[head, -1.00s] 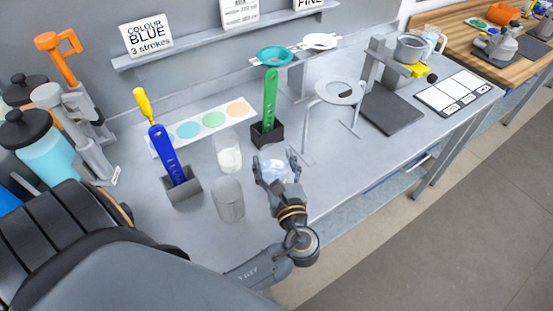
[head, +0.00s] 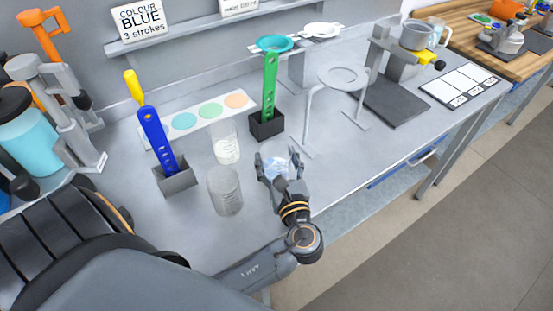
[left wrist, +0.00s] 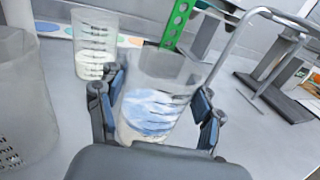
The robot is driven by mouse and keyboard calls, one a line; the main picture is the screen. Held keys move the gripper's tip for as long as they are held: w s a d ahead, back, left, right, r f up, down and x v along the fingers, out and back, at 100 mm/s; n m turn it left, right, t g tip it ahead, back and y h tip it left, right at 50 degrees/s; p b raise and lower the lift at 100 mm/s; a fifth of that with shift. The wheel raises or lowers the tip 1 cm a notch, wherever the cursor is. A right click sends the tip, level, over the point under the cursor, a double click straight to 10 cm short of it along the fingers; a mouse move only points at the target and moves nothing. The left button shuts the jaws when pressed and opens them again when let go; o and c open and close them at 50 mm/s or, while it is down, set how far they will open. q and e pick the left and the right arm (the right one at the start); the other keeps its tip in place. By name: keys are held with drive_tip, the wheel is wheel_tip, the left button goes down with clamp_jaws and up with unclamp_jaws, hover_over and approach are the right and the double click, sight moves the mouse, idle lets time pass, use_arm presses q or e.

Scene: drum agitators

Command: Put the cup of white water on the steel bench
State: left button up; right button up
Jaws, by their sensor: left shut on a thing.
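My left gripper (head: 275,166) is shut on a clear cup (head: 278,159) holding pale blue and white liquid. In the left wrist view this cup (left wrist: 158,95) stands upright between the fingers, with white and blue streaks in it. I cannot tell whether its base touches the steel bench (head: 330,185). A second clear cup with white contents (head: 226,148) stands on the bench behind and left of the gripper; it also shows in the left wrist view (left wrist: 93,50). An empty-looking clear cup (head: 225,192) stands left of the gripper. My right gripper is not in view.
A blue paddle stands in a grey holder (head: 175,175), and a green paddle in a black holder (head: 266,125). A ring stand (head: 343,77) is right of the gripper, with a dark plate (head: 395,103) beyond. Bare bench lies between gripper and ring stand.

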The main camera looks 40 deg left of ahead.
use_arm(q)
drive_tip(key=o, duration=1.3)
drive_tip(key=shift+f, duration=0.1)
drive_tip(key=b+v, duration=0.2)
drive_tip(key=v, duration=1)
